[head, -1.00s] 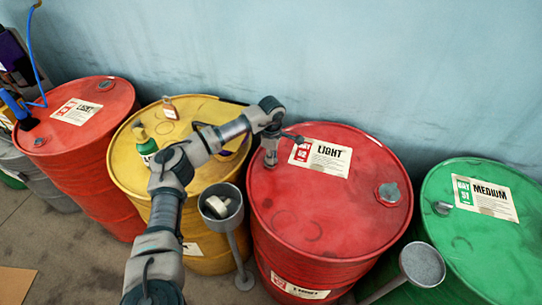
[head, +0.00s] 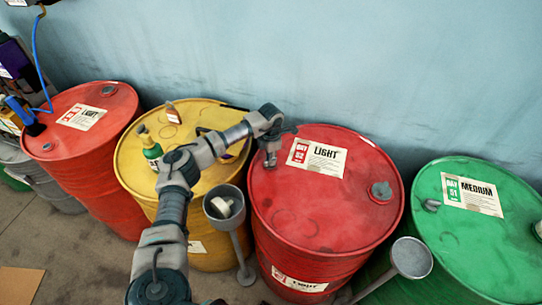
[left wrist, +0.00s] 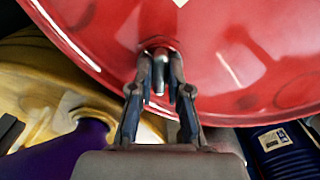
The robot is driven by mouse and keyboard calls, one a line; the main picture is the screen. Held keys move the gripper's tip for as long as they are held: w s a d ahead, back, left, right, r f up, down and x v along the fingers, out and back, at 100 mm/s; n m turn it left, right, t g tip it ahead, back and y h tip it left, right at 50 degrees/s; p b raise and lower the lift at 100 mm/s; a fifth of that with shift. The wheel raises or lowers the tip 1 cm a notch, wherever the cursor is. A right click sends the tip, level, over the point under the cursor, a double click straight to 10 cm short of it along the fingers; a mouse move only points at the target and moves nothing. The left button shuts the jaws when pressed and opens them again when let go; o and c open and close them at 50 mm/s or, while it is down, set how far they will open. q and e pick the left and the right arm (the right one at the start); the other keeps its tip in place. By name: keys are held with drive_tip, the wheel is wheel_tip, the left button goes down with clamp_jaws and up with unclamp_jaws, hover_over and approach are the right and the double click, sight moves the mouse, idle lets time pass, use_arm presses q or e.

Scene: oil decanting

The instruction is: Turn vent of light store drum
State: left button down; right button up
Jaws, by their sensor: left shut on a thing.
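A red drum (head: 310,215) with a LIGHT label (head: 318,157) stands in the middle of the head view. My left gripper (head: 271,157) reaches over its top at the left rim. In the left wrist view my left gripper (left wrist: 160,78) is shut around a small metal vent (left wrist: 160,55) near the rim of the red drum top (left wrist: 235,50). The fingers flank the vent, and its turn angle is hard to tell. In the head view the gripper mostly hides the vent. A grey cap (head: 381,191) sits on the drum's right side. My right gripper is not in view.
A yellow drum (head: 135,165) with a green bottle (head: 151,152) stands left, beyond it another red LIGHT drum (head: 65,125). A green MEDIUM drum (head: 470,235) stands right. A blue wall closes the back.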

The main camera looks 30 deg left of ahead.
use_arm(q)
drive_tip(key=n+p, duration=0.2)
drive_tip(key=n, duration=0.1)
drive_tip(key=n+p, duration=0.2)
drive_tip(key=n, duration=0.2)
drive_tip(key=shift+s+a, duration=0.15)
drive_tip(key=shift+a, duration=0.05)
drive_tip(key=shift+n, duration=0.5)
drive_tip(key=shift+f+n+p, duration=0.1)
drive_tip(key=shift+n+p, duration=0.5)
drive_tip(key=shift+n, duration=0.2)
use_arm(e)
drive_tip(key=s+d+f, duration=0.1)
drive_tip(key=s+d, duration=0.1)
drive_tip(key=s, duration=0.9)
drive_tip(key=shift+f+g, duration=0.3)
use_arm(q)
drive_tip(key=shift+s+f+n, duration=0.1)
drive_tip(key=shift+f+n, duration=0.05)
drive_tip(key=shift+n, duration=0.15)
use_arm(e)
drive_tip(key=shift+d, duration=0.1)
use_arm(q)
drive_tip(key=c, duration=1.1)
unclamp_jaws()
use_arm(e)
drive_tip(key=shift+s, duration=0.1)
